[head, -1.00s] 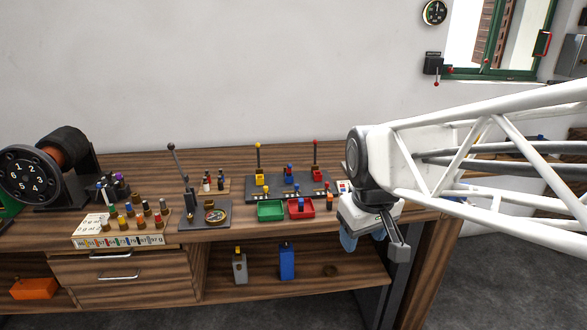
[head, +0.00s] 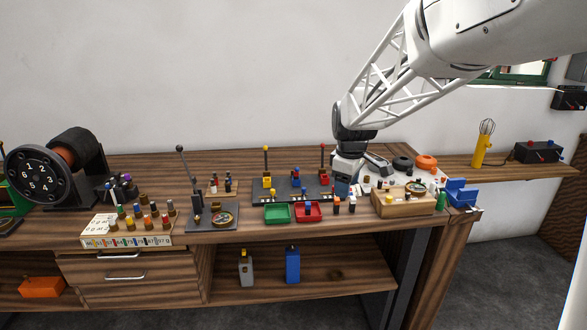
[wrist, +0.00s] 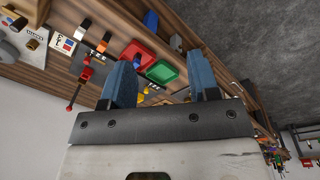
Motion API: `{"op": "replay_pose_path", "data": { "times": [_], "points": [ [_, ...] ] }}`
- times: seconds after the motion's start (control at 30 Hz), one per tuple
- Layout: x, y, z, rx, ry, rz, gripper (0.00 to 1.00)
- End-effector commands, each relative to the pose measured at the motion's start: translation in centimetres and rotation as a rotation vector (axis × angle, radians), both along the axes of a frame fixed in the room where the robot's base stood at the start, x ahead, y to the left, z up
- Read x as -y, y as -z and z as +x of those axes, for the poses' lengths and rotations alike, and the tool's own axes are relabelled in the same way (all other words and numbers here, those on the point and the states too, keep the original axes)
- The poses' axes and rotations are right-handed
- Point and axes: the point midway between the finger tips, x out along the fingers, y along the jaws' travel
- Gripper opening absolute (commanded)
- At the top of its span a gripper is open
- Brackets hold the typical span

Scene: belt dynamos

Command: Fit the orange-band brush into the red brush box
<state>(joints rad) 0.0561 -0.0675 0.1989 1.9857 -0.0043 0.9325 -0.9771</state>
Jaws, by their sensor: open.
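The orange-band brush (head: 337,206) stands as a small dark piece on the bench, right of the red tray. It also shows in the wrist view (wrist: 104,43), left of the fingers. The red brush box appears to be the red block (head: 325,181) below the red-knobbed lever, at the right end of the dark board. My gripper (head: 344,187) points down close to the right of that block and behind the brush. In the wrist view its two blue fingers (wrist: 164,80) are apart, with nothing seen held between them.
A white-band brush (head: 351,205) stands close right of the orange-band one. The red tray (head: 316,218) and green tray (head: 277,219) lie in front of the dark board (head: 262,198). A wooden block with a dial (head: 404,206) stands at right. Tall levers rise from the board.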

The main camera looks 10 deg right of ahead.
Motion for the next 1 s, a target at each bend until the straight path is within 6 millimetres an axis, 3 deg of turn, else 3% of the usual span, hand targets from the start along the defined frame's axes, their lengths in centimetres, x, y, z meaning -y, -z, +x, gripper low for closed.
{"op": "replay_pose_path", "data": {
  "times": [0.1, 0.37, 0.7, 1.0],
  "points": [
    [0.5, 1.5, 3.1, -0.016, -0.076, -0.005, 0.55],
    [1.5, 4.8, 9.3, -0.041, -0.248, -0.015, 0.55],
    [2.9, 10.4, 16.8, -0.074, -0.473, -0.020, 0.55],
    [3.7, 13.9, 20.6, -0.089, -0.600, -0.020, 0.55]
  ]
}}
